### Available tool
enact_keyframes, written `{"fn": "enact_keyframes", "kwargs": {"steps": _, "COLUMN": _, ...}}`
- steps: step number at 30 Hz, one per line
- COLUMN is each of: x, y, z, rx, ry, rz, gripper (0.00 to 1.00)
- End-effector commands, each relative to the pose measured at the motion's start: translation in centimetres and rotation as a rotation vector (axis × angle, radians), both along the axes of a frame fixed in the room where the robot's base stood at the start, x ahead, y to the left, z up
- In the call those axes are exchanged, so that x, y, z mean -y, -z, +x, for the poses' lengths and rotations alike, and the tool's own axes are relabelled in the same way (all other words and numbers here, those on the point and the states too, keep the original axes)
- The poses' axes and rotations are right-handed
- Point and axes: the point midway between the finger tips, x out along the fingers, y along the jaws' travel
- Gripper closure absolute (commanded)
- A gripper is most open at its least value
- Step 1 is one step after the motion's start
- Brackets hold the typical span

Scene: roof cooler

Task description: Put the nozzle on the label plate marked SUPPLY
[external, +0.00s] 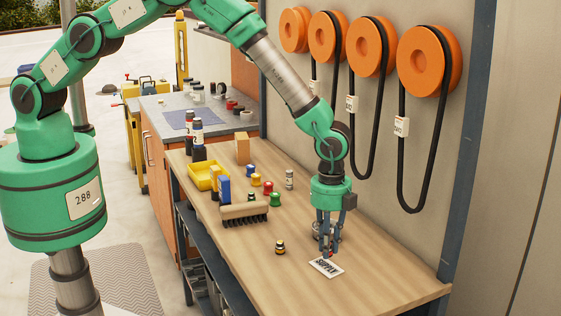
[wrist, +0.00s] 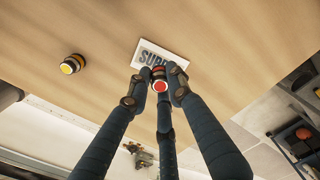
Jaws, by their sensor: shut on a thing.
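The white label plate marked SUPPLY (external: 326,268) lies flat near the front right of the wooden workbench. It also shows in the wrist view (wrist: 177,52), its lettering partly covered by my fingers. My gripper (external: 328,252) points down at the plate's far edge. Its fingers (wrist: 159,82) are shut on a small nozzle with a red end (wrist: 160,87) and a dark body. The fingers hide much of the nozzle. It is over or on the plate; I cannot tell whether it touches it.
A dark, yellow-ended fitting (external: 280,247) stands alone left of the plate. Bench in front is clear.

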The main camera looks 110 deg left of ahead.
Motion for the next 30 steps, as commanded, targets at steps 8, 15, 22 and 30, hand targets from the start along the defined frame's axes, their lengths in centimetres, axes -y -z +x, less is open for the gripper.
{"fn": "enact_keyframes", "kwargs": {"steps": 8, "x": 0.0, "y": 2.1, "z": -0.1, "rx": -0.002, "ry": 0.000, "rz": 0.000, "gripper": 1.00}}
{"fn": "enact_keyframes", "kwargs": {"steps": 15, "x": 0.0, "y": 3.4, "z": -0.1, "rx": -0.001, "ry": 0.000, "rz": -0.001, "gripper": 1.00}}
{"fn": "enact_keyframes", "kwargs": {"steps": 22, "x": 0.0, "y": 3.5, "z": -0.1, "rx": 0.000, "ry": 0.000, "rz": 0.000, "gripper": 1.00}}
{"fn": "enact_keyframes", "kwargs": {"steps": 30, "x": 0.0, "y": 3.8, "z": -0.1, "rx": 0.000, "ry": 0.000, "rz": 0.000, "gripper": 0.66}}
